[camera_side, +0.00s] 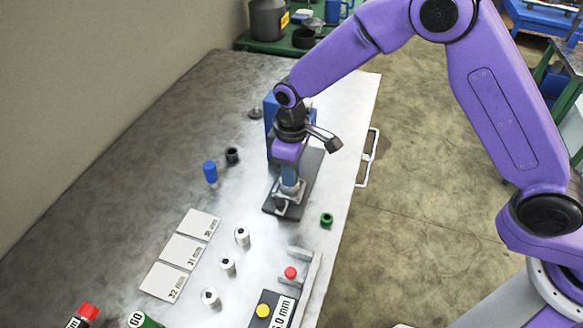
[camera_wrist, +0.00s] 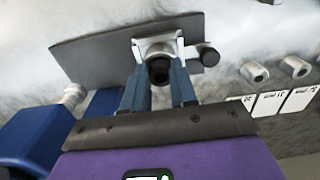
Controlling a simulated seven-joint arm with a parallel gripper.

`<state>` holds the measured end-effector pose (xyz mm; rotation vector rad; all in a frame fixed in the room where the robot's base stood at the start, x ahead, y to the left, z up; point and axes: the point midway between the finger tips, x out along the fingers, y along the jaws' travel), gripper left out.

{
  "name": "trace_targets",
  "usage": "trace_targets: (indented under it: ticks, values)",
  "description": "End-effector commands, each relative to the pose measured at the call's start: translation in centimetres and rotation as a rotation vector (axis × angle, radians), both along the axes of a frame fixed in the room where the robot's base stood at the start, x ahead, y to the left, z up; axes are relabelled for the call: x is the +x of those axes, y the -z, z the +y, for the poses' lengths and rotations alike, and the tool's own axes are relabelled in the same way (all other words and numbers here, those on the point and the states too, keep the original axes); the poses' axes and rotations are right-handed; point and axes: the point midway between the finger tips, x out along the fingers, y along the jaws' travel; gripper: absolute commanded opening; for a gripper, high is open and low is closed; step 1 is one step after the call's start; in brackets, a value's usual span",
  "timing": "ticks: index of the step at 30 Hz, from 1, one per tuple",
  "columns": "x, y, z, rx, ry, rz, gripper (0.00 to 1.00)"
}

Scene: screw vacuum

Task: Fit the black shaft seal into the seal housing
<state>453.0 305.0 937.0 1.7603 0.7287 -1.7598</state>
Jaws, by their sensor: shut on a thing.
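My gripper (camera_side: 289,180) points straight down over the grey plate of the pump stand. In the wrist view its two blue fingers (camera_wrist: 160,88) are closed on a dark round piece, the black shaft seal (camera_wrist: 159,72). The metal seal housing (camera_wrist: 158,44) stands on the plate right by the fingertips; it also shows under the gripper in the side view (camera_side: 291,190). The seal overlaps the housing's mouth in the wrist view. I cannot tell whether it touches or is inside. The fingers hide the seal in the side view.
A blue block (camera_side: 270,125) stands close behind my gripper. A black ring (camera_side: 232,155) and a blue-capped piece (camera_side: 210,171) are to the left, a green ring (camera_side: 327,219) to the right. Several metal cylinders (camera_side: 242,237) and number cards (camera_side: 183,250) lie nearer the camera.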

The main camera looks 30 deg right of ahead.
Motion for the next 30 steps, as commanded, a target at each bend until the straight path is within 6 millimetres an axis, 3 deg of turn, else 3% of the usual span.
trace_targets:
  ticks: [14,15,17,18,30]
  values:
    - [0.01,-0.02,-0.01,0.0,0.0,0.0,0.0]
    - [0.01,-0.02,-0.01,0.0,0.0,0.0,0.33]
    - [0.01,-0.02,-0.01,0.0,0.0,0.0,0.53]
    - [0.01,-0.02,-0.01,0.0,0.0,0.0,0.57]
    - [0.05,-0.53,-0.01,0.001,0.0,-0.001,0.57]
